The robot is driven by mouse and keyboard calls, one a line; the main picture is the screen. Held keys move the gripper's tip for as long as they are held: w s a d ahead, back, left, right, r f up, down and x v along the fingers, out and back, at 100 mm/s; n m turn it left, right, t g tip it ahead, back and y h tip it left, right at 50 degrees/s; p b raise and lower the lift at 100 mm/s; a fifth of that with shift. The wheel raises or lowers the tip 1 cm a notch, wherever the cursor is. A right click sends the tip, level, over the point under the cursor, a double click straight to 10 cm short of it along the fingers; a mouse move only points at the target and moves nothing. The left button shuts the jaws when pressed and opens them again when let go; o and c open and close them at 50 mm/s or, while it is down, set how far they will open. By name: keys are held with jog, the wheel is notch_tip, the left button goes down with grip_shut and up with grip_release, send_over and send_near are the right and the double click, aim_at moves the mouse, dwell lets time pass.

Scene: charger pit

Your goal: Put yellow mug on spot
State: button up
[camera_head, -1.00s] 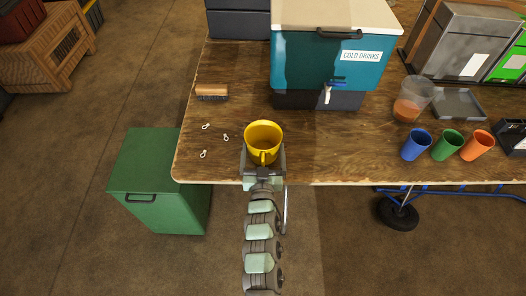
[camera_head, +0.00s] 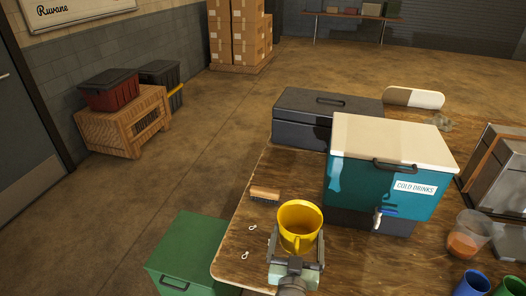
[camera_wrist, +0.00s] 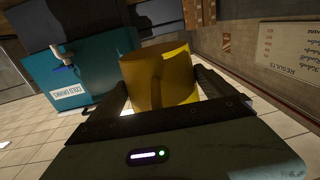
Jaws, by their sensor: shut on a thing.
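The yellow mug (camera_head: 299,222) is upright near the front left edge of the wooden table (camera_head: 236,240) in the head view. My gripper (camera_head: 296,250) is shut on it from the front, with a finger on each side. In the wrist view the mug (camera_wrist: 160,78) fills the space between the fingers. I cannot tell whether its base touches the table. No marked spot can be made out in these frames.
A teal cooler (camera_head: 385,190) with a tap stands right of the mug. A brush (camera_head: 265,194) and small white clips (camera_head: 252,228) lie to the left. A green bin (camera_head: 187,255) stands beside the table. A blue cup (camera_head: 471,284) and a clear pitcher (camera_head: 467,236) are at right.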

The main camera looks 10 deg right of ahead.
jog(key=s+a+f+n+t+y, duration=0.1)
jog(key=s+a+f+n+y, duration=0.2)
jog(key=a, duration=0.5)
jog(key=s+a+f+n+y, duration=0.1)
jog(key=s+a+f+y, duration=0.15)
jog(key=s+a, duration=0.4)
notch_tip(320, 180, up, 27)
jog(key=s+a+p, duration=0.1)
jog(key=p, duration=3.6)
jog(key=shift+a+f+p, duration=0.15)
jog(key=shift+f+p, duration=0.05)
jog(key=shift+p, duration=0.15)
jog(key=shift+f, duration=0.1)
jog(key=m+g+h+b, duration=0.1)
jog(key=m+h+b, duration=0.5)
jog(key=b, duration=3.1)
send_near(314, 218)
jog(key=shift+n+h, duration=0.25)
jog(key=shift+n, duration=0.45)
jog(key=x, duration=0.2)
jog(key=a+x, duration=0.1)
jog(key=x, duration=0.3)
jog(key=shift+w+a, duration=0.15)
jog(key=shift+w, duration=0.15)
jog(key=shift+d+b, duration=0.4)
jog(key=shift+d, duration=0.15)
